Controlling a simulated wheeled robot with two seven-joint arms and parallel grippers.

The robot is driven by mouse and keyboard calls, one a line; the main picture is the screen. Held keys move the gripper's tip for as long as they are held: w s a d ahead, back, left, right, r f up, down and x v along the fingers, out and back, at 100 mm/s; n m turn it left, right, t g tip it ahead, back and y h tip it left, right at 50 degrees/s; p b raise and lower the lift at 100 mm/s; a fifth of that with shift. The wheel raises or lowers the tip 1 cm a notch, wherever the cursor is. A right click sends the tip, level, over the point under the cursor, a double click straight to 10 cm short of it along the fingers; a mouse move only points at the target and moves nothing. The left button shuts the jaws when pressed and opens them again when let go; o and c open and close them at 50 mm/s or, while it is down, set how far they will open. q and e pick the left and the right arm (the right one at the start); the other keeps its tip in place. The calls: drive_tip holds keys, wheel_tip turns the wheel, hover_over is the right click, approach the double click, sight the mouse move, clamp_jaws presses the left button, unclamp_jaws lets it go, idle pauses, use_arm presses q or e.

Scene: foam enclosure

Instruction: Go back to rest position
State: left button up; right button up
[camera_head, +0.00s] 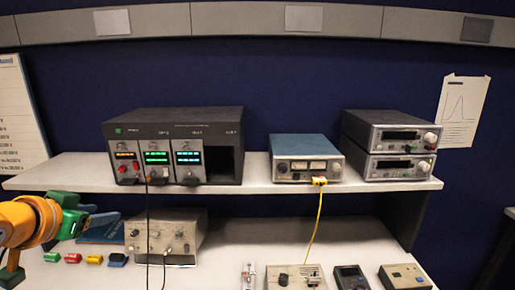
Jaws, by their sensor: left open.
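My left arm comes in at the left edge with orange and yellow links. Its gripper (97,215) is at the left, above the lower bench surface and to the left of a beige instrument box. The jaws are open, and I see nothing held between them.
A shelf (300,187) holds a black modular instrument (225,118), a blue-topped meter unit (303,145) and two stacked grey units (393,130). A yellow cable (318,225) hangs down. Below stand a beige box (165,238), small coloured blocks (73,258) and handheld devices (350,278).

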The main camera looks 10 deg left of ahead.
use_arm(q)
drive_tip(key=s+d+f+g, duration=0.1)
drive_tip(key=s+d+f, duration=0.2)
drive_tip(key=f, duration=0.6)
drive_tip(key=s+d+f+m+g+h, duration=0.1)
drive_tip(key=s+d+f+g, duration=0.1)
drive_tip(key=d+f, duration=0.4)
drive_tip(key=s+d+f+m+g+h, duration=0.1)
drive_tip(key=s+d+f, duration=0.4)
drive_tip(key=f, duration=0.9)
drive_tip(key=shift+d+g, duration=0.3)
drive_tip(key=shift+g, duration=0.4)
drive_tip(key=s+d+f+n+g, duration=0.1)
drive_tip(key=s+d+f, duration=0.15)
drive_tip(key=s, duration=0.35)
drive_tip(key=s+d+f+n+g, duration=0.1)
drive_tip(key=s+d+f+g, duration=0.15)
drive_tip(key=s, duration=0.35)
wheel_tip(320, 180, down, 18)
drive_tip(key=s+b, duration=0.1)
drive_tip(key=b, duration=0.1)
drive_tip(key=s+a+f+g+b, duration=0.1)
drive_tip(key=s+a+f, duration=0.2)
drive_tip(key=s+f, duration=1)
drive_tip(key=shift+m+b, duration=0.4)
drive_tip(key=shift+g, duration=0.25)
